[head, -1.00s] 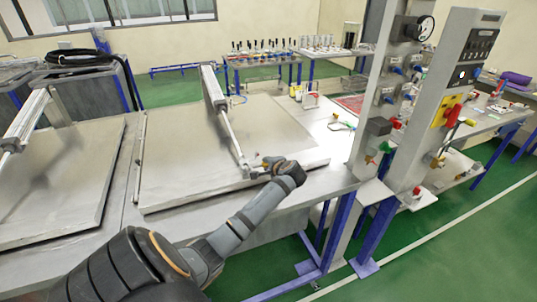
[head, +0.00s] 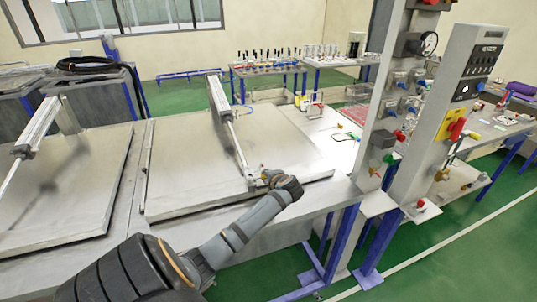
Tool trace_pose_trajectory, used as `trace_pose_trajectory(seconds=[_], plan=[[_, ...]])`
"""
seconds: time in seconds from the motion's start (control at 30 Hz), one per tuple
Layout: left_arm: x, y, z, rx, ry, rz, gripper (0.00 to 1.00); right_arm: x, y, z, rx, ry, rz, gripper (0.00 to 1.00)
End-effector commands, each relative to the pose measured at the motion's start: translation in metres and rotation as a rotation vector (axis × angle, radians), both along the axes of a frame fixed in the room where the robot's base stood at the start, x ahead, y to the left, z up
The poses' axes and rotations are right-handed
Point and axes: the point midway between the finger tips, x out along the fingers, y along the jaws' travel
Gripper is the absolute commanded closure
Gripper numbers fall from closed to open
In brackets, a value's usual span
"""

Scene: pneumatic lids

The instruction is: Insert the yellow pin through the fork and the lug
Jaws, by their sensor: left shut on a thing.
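My left gripper (head: 264,178) is at the right front of the middle lid, beside the rod end of the pneumatic cylinder (head: 218,95). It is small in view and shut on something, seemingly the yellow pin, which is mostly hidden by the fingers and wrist. The fork (head: 246,174) at the lower end of the slanting rod stands at the lug (head: 251,184) on the lid (head: 195,165). Fork and lug are too small to tell whether their holes line up or whether the pin is in them. My right gripper is not in view.
A second lid (head: 60,190) with its own cylinder (head: 35,125) lies to the left. The bench top behind the lid is partly free.

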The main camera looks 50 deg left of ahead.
Motion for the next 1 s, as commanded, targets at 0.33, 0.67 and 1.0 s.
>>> trace_pose_trajectory(seconds=[0.33, 0.67, 1.0], plan=[[-0.007, 0.003, 0.001, 0.001, 0.0, 0.0, 1.0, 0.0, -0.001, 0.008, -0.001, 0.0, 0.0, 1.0], [-0.014, 0.006, 0.001, 0.002, -0.001, 0.0, 1.0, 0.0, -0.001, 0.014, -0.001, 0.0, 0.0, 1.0], [-0.021, 0.009, 0.001, 0.0, 0.001, -0.001, 1.0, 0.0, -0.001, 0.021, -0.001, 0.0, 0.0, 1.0]])
